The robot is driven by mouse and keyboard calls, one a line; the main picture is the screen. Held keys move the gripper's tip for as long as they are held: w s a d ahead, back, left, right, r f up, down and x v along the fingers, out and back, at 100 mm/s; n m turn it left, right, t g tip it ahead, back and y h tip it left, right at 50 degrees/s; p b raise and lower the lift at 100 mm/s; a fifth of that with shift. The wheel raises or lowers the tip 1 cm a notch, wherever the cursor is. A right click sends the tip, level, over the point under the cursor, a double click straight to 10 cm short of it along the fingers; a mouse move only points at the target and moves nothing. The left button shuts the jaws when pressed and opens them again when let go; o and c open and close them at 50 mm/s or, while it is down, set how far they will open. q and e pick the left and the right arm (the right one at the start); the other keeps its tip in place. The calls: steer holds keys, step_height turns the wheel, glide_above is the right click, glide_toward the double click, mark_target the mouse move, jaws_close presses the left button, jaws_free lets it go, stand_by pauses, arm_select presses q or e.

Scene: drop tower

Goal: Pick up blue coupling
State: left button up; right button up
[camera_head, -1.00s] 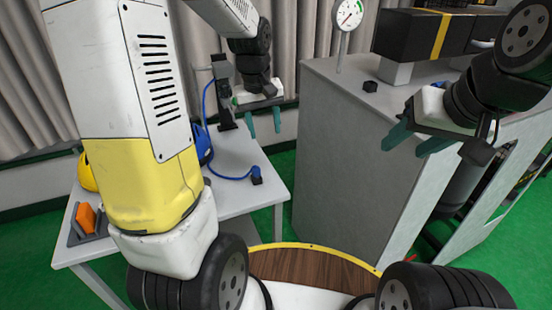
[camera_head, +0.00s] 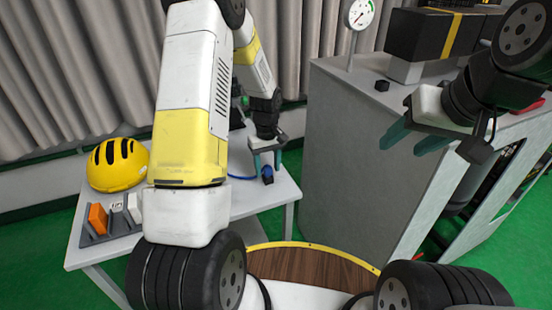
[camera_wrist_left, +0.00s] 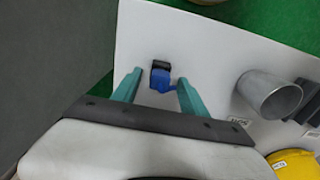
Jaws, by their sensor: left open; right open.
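The blue coupling (camera_head: 267,175) lies on the white table near its right edge, at the end of a blue cable (camera_head: 240,177). It also shows in the left wrist view (camera_wrist_left: 161,80), with a black end piece pointing away from the gripper. My left gripper (camera_head: 267,161) is open above the table; in the left wrist view its teal fingers (camera_wrist_left: 158,80) appear on either side of the coupling. I cannot tell how far above it they are. My right gripper (camera_head: 413,143) is open and empty, in front of the grey cabinet.
The white table (camera_head: 252,200) also holds a yellow helmet (camera_head: 118,165) and a grey rack (camera_head: 92,237) with an orange block (camera_head: 97,218). A metal cup (camera_wrist_left: 262,95) shows in the left wrist view. The grey cabinet (camera_head: 350,160) stands right of the table, with a gap between them.

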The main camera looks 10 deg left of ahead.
arm_select(q)
steer(key=shift+f, duration=0.4)
steer(key=shift+c, duration=0.4)
steer(key=c, duration=1)
steer(key=shift+r, duration=0.15)
